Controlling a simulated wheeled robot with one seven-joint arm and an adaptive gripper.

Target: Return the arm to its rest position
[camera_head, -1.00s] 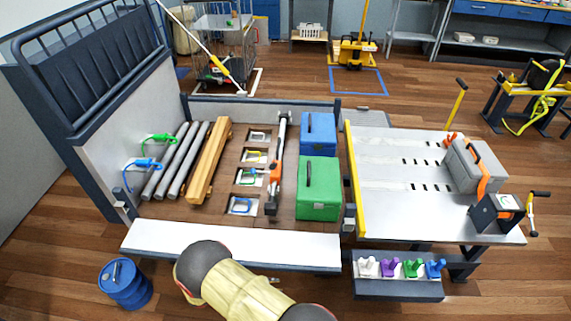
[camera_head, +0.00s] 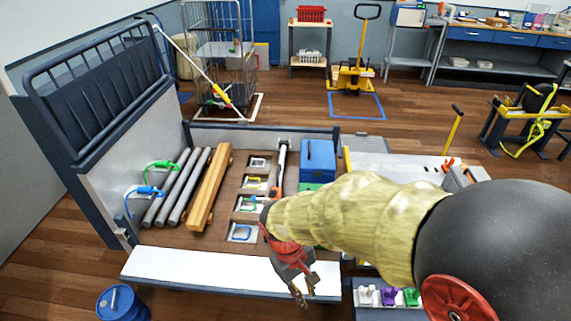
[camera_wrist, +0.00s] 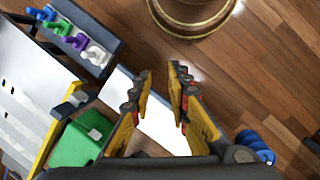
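My gripper (camera_head: 306,290) hangs over the white front edge of the flatbed, pointing down and forward. In the wrist view my gripper (camera_wrist: 160,72) has its two yellow-and-black fingers apart with an empty gap between them. No object is held. My arm crosses the right half of the head view and hides much of the steel table and most of the green box (camera_head: 310,187); the green box also shows in the wrist view (camera_wrist: 78,143).
The flatbed holds grey pipes (camera_head: 178,187), a wooden beam (camera_head: 209,190) and a blue box (camera_head: 318,160). A blue drum (camera_head: 122,303) stands front left. Coloured clips (camera_head: 388,296) sit on a low shelf. Open floor lies in front.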

